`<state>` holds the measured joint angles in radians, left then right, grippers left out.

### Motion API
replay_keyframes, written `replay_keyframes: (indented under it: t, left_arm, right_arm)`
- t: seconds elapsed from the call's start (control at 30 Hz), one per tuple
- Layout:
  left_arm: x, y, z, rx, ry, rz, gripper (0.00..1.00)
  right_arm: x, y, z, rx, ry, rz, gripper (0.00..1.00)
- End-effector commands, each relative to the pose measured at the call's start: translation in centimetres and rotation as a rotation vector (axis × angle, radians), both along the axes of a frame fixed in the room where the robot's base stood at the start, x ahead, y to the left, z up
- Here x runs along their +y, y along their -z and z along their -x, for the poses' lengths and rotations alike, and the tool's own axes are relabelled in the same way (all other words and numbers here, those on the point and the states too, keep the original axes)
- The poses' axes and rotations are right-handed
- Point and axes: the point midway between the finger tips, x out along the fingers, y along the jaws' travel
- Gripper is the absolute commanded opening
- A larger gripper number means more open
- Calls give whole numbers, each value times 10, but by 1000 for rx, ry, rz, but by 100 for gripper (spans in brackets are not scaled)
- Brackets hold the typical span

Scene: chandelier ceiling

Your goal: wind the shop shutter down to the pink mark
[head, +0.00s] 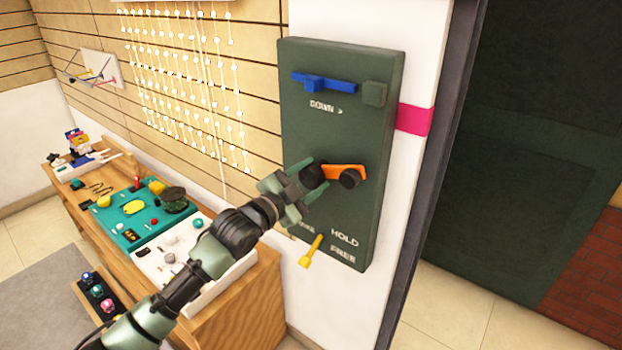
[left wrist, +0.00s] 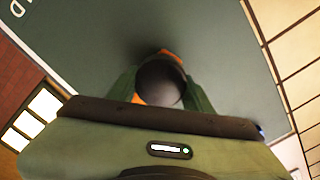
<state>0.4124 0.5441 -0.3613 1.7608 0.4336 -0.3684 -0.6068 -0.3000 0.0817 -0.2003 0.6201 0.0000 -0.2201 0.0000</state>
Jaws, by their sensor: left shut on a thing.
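A dark green control panel (head: 335,135) is fixed to the white wall post. Its orange crank (head: 345,170) lies nearly level, with a black hub on the right and a black knob (head: 314,177) on the left. My left gripper (head: 311,181) is shut on that knob. In the left wrist view the knob (left wrist: 161,82) sits between the fingers, with bits of orange crank behind it. A yellow lever (head: 311,249) points down-left beside the words HOLD and FREE. The pink mark (head: 414,119) is a band on the post. The shutter's lower edge cannot be made out. My right gripper is out of view.
A blue bar (head: 323,83) and a grey-green block (head: 374,93) sit above the word DOWN. A wooden counter (head: 240,315) with trays of small items stands at left below my left arm. Strings of white beads hang behind. A dark frame borders the opening at right.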

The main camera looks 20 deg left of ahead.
Motion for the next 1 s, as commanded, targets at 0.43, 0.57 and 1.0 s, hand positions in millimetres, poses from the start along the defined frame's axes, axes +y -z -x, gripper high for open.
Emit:
replay_keyframes:
  t: [0.43, 0.57, 1.0]
  left_arm:
    - [0, 1, 0, -144, 0, -404, 0]
    - [0, 1, 0, -186, -1, -519, 0]
    - [-1, 4, 0, -295, -1, -819, 0]
  right_arm:
    - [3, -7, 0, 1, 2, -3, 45]
    - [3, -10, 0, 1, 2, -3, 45]
    - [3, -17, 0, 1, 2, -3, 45]
